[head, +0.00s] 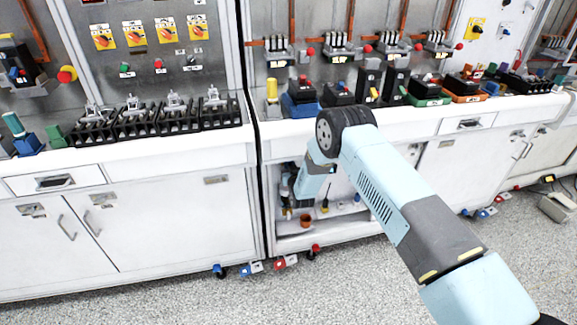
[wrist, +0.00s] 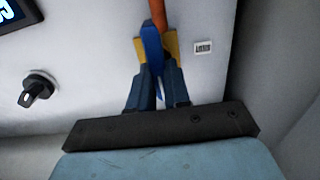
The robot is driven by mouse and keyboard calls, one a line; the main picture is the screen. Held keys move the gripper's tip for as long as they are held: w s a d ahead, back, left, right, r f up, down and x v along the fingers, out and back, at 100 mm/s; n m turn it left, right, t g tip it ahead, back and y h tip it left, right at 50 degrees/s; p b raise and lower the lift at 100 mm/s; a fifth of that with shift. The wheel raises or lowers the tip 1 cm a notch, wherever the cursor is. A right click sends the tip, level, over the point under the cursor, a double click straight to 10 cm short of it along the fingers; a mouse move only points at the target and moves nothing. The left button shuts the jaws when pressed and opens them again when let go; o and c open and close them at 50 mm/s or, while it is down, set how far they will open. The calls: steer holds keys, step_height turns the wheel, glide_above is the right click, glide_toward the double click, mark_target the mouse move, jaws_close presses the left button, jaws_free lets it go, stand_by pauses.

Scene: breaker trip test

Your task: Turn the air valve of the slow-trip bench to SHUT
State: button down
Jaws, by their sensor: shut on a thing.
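The lever points roughly along the pipe. My gripper (wrist: 160,75) is shut on the blue lever, its two dark blue fingers either side of the lower part. A small white label (wrist: 203,47) sits right of the valve; its text is too small to read. In the head view my arm reaches into the open bay under the middle bench, and the valve cannot be made out there.
A black knob (wrist: 38,88) and part of a dark display (wrist: 16,12) are on the panel left of the valve. A side wall stands close at right. In the head view the bay's lower shelf (head: 335,221) holds an orange pot (head: 305,220) and small tools.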

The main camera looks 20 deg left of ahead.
stand_by(0.4)
steer(key=shift+s+a+f+n, duration=0.15)
steer(key=shift+a+f+n, duration=0.05)
steer(key=shift+n, duration=2.8)
steer(key=shift+s+a+f+n, duration=0.1)
steer(key=shift+a+f+n, duration=0.15)
steer(key=shift+n, duration=2.75)
steer(key=shift+s+a+f+n, duration=0.15)
steer(key=shift+a+n, duration=0.05)
steer(key=shift+n, duration=2.8)
steer(key=shift+s+f, duration=0.1)
steer(key=c, duration=1.1)
jaws_free()
steer(key=shift+d, duration=0.1)
steer(key=v, duration=1.3)
steer(key=shift+s+d, duration=0.15)
steer(key=shift+d, duration=0.05)
